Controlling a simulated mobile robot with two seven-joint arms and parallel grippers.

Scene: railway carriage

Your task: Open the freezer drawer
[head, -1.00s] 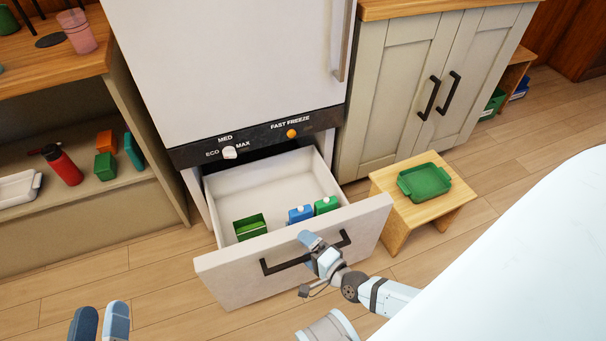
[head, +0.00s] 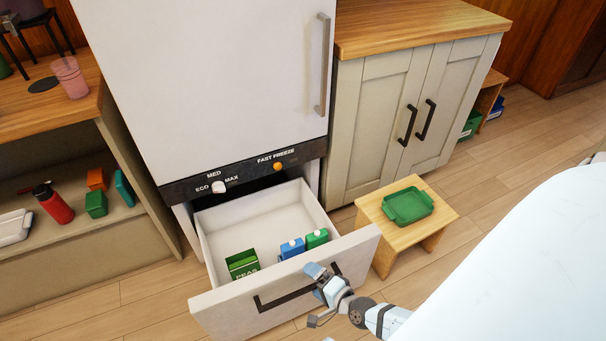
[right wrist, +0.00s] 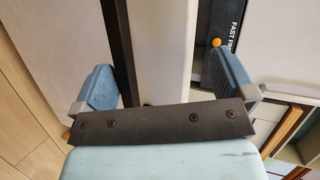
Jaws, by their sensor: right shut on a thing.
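The white freezer drawer (head: 222,311) is pulled well out below the fridge, its inside visible from above. Its black bar handle (head: 284,298) runs across the front; in the right wrist view the dark handle (right wrist: 122,50) passes between the blue fingers. My right gripper (head: 320,281) is shut on the handle near its right part; it also shows in the right wrist view (right wrist: 163,87). Inside the drawer are a green PEAS box (head: 243,264), a blue carton (head: 292,249) and a green carton (head: 317,238). My left gripper is out of view.
A small wooden stool (head: 437,227) with a green tray (head: 408,206) stands close to the drawer's right. A cabinet (head: 365,125) stands behind it. A shelf unit (head: 85,235) with a red bottle (head: 53,204) is at left. Bare floor lies left of the drawer.

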